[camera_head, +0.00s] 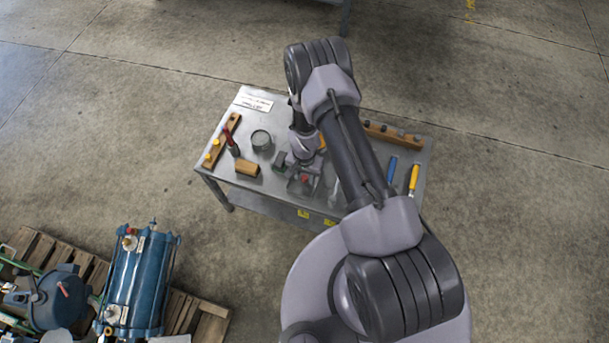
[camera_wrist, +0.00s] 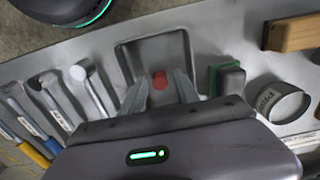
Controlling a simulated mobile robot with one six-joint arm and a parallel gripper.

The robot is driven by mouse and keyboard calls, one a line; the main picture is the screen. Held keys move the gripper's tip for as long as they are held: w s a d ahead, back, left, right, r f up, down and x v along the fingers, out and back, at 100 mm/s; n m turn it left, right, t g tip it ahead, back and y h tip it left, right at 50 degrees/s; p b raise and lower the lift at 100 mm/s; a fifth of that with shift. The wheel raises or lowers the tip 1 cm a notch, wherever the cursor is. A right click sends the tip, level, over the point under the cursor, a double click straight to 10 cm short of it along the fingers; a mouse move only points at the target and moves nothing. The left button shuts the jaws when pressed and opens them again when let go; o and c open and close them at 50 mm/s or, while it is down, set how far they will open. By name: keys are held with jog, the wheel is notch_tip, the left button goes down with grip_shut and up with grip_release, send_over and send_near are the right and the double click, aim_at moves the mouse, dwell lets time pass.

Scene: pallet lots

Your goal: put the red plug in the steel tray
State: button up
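The red plug (camera_head: 305,179) shows just below my gripper (camera_head: 303,167) in the head view. In the wrist view the red plug (camera_wrist: 159,80) sits between the two fingertips of my gripper (camera_wrist: 160,77), with small gaps seen on both sides. The fingers are apart and look open. The square grey steel tray (camera_wrist: 155,50) lies under and beyond the fingers, and the plug appears within its outline. The tray's near side is hidden by my gripper. Whether the plug touches the tray floor is hard to tell.
A green and dark block (camera_wrist: 226,78) lies close beside the tray, then an open can (camera_wrist: 283,100) and a wooden block (camera_wrist: 293,33). Wrench-like tools (camera_wrist: 95,90) lie on the other side. A red bottle (camera_head: 232,142) stands at the table's left; a yellow-handled tool (camera_head: 413,178) lies right.

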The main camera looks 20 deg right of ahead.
jog(key=shift+r, duration=0.1)
notch_tip(320, 180, up, 12)
jog(key=f+p, duration=0.1)
jog(key=p, duration=0.4)
notch_tip(320, 180, up, 29)
jog(key=t, duration=0.2)
send_over(304, 177)
jog(key=w, duration=0.2)
jog(key=s+a+r+n+t+y, duration=0.1)
jog(key=s+r, duration=0.3)
jog(key=r, duration=0.3)
jog(key=s+a+r+n+t, duration=0.1)
jog(key=s+r, duration=0.4)
jog(key=r, duration=0.2)
jog(key=s+a+r+t+y, duration=0.1)
jog(key=s+r, duration=0.5)
jog(key=s, duration=0.6)
jog(key=shift+a+n+t, duration=0.35)
jog(key=shift+n+t, duration=0.05)
